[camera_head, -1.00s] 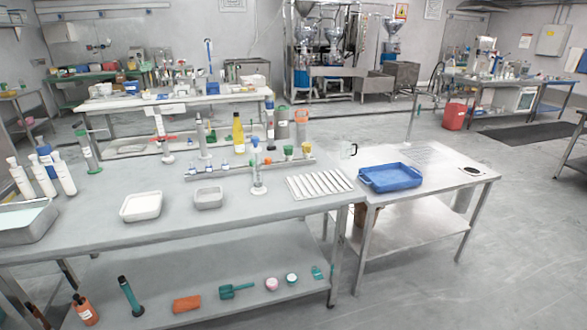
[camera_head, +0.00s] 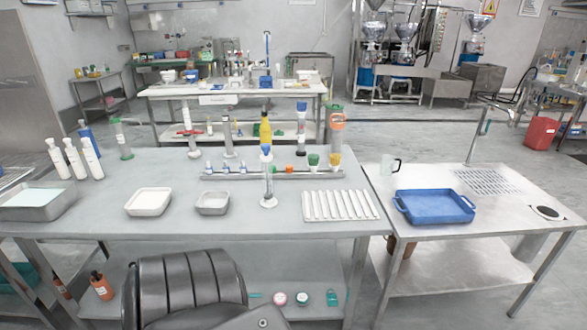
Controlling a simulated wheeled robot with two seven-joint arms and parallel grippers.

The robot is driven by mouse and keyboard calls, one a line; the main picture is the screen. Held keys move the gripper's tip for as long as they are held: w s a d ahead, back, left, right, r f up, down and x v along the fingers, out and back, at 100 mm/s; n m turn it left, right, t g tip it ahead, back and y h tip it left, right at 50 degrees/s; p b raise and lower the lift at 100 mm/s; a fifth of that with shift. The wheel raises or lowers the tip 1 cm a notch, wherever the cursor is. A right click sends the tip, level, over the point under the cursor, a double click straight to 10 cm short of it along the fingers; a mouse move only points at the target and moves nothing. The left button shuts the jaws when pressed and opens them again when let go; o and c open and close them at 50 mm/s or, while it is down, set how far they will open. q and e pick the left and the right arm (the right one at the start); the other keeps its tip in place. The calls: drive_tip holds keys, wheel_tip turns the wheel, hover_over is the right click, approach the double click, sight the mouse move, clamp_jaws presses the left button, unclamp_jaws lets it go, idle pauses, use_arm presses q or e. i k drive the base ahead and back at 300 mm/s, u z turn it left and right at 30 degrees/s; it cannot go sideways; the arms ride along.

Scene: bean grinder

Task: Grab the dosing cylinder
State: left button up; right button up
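A clear upright cylinder with a blue top and a round white base (camera_head: 268,182) stands near the front middle of the grey table (camera_head: 330,220). It looks like the dosing cylinder, though other tall cylinders stand further back. One is a clear cylinder on a base (camera_head: 228,138), another a cylinder with a green top (camera_head: 122,140). A dark grey ribbed part of my own arm shows at the bottom left of centre, in front of the lower shelf. Neither gripper's fingers are in view.
A white tray (camera_head: 148,202) and a grey tray (camera_head: 212,203) lie left of the cylinder. A white ribbed rack (camera_head: 340,206) lies to its right. A rail with small containers (camera_head: 225,175) runs behind it. A blue tray (camera_head: 434,207) sits on the right-hand table.

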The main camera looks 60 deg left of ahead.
sight(269, 201)
drive_tip(key=u, duration=0.35)
drive_tip(key=i, duration=0.75)
drive_tip(key=u, duration=0.6)
